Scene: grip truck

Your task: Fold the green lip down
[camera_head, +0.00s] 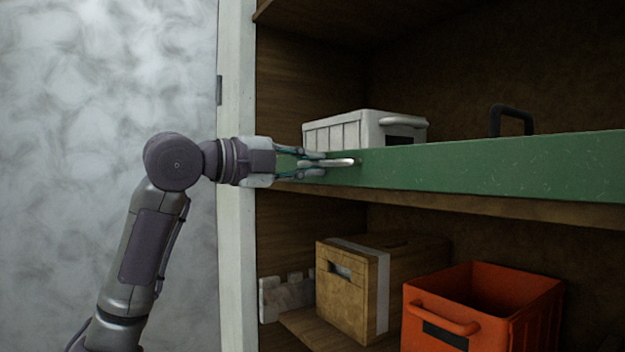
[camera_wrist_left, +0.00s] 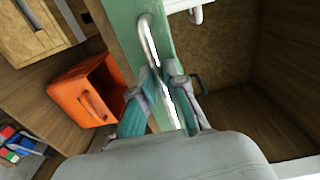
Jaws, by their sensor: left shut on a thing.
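The green lip (camera_head: 490,168) stands upright along the front edge of the upper shelf in the head view. It also shows in the left wrist view (camera_wrist_left: 122,28). A pale metal handle (camera_head: 343,162) sits near the lip's left end, and its bar shows in the left wrist view (camera_wrist_left: 146,38). My left gripper (camera_head: 308,164) reaches in from the left and is shut on the handle. In the left wrist view its two fingers (camera_wrist_left: 160,88) lie on either side of the bar. My right gripper is in neither view.
A white crate (camera_head: 352,132) and a black handle (camera_head: 512,120) show behind the lip. A white post (camera_head: 236,250) borders the shelf at left. Free space shows before the lip's right part.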

